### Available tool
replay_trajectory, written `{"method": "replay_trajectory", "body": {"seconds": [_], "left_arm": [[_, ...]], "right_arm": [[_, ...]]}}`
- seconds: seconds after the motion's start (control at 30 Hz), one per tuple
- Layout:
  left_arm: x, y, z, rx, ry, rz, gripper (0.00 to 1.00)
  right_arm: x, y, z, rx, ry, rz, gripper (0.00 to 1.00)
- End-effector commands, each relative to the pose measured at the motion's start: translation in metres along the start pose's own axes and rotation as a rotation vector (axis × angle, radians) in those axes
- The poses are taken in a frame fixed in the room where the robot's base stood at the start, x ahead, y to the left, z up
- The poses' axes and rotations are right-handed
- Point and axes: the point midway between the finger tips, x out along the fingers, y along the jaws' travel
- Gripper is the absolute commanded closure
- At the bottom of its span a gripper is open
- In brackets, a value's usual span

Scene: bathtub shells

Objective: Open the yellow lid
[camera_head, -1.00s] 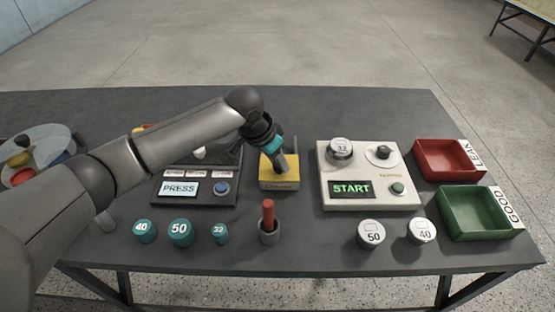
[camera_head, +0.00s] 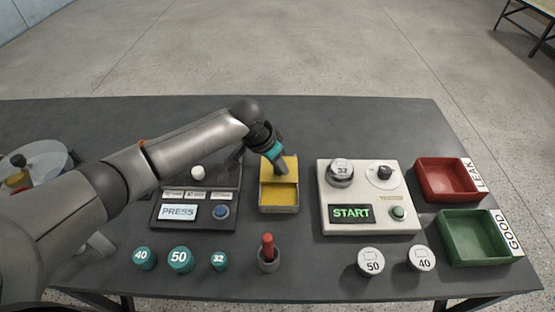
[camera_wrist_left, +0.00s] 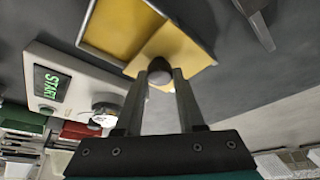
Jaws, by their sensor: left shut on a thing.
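The yellow box (camera_head: 279,208) stands in the middle of the table, and its front part is open, showing a yellow inside. The lid also shows in the left wrist view (camera_wrist_left: 195,57). My left gripper (camera_head: 281,167) is at the lid. In the left wrist view its two fingers (camera_wrist_left: 160,78) are shut on the round dark lid knob (camera_wrist_left: 172,48). The head view partly hides the knob behind the gripper. My right gripper is not in view.
A dark PRESS panel (camera_head: 228,190) stands left of the box, and a white START panel (camera_head: 330,225) stands right. A red tray (camera_head: 422,184) and green tray (camera_head: 447,237) are at the right. Several teal and white caps and a red-handled stamp (camera_head: 268,246) stand in front.

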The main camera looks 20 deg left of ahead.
Motion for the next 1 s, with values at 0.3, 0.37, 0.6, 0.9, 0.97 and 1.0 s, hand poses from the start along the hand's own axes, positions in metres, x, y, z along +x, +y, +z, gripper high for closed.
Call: {"method": "replay_trajectory", "body": {"seconds": [0.3, 0.37, 0.6, 0.9, 0.97, 1.0], "left_arm": [[0.0, 0.0, 0.001, 0.0, -0.001, -0.001, 0.41], [0.0, 0.0, 0.001, 0.0, -0.001, -0.001, 0.34], [0.0, 0.0, 0.0, 0.0, 0.0, -0.001, 0.31], [-0.027, 0.0, 0.0, 0.001, 0.001, -0.001, 0.31], [-0.04, -0.001, -0.001, 0.002, 0.002, -0.001, 0.31], [-0.048, -0.001, -0.001, 0.002, 0.002, -0.002, 0.31]], "right_arm": [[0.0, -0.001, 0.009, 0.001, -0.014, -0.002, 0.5], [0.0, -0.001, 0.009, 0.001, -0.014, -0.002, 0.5], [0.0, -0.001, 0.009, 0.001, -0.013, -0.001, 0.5], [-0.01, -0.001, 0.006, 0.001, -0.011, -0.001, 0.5], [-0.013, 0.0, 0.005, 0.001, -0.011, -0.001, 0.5], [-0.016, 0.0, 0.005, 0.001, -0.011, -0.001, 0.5]]}}
